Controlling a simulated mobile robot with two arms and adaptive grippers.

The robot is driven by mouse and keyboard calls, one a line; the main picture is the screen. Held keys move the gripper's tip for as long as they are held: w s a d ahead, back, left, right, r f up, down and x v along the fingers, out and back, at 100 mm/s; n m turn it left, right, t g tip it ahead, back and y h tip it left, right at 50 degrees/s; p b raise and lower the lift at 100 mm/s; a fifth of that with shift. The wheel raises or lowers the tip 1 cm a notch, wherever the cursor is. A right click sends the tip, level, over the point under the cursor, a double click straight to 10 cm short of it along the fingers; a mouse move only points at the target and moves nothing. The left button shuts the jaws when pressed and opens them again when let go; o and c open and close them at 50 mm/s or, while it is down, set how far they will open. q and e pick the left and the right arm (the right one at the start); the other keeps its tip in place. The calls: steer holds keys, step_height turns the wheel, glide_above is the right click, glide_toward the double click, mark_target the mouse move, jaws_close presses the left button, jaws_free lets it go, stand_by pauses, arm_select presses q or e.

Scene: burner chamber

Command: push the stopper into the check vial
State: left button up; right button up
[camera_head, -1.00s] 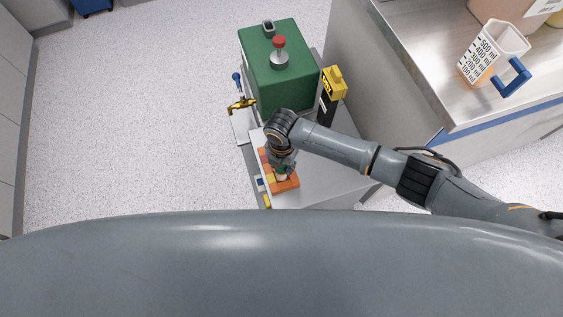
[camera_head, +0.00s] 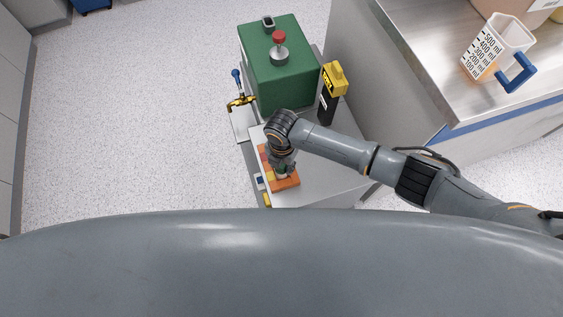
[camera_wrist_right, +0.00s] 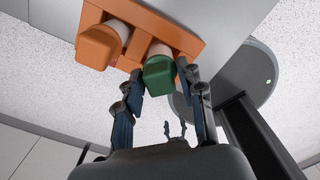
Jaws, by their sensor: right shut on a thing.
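An orange rack (camera_head: 287,183) stands on the pale bench top and also shows in the right wrist view (camera_wrist_right: 188,42). In the wrist view a pale vial (camera_wrist_right: 159,49) stands in it, with a green stopper (camera_wrist_right: 158,76) over its mouth. My right gripper (camera_wrist_right: 164,77) has its fingers on both sides of the green stopper and is shut on it. In the head view the right gripper (camera_head: 282,164) is above the rack and partly hides it. I cannot tell how deep the stopper sits. My left gripper is not in view.
A second vial with an orange stopper (camera_wrist_right: 97,47) stands close beside in the rack. A green box (camera_head: 283,75) with a red knob, a yellow and black device (camera_head: 331,92) and a brass tap (camera_head: 241,101) lie beyond. A beaker (camera_head: 494,50) stands on the steel counter at right.

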steer(key=o, duration=0.9)
step_height(320, 180, up, 12)
steer(key=shift+s, duration=0.1)
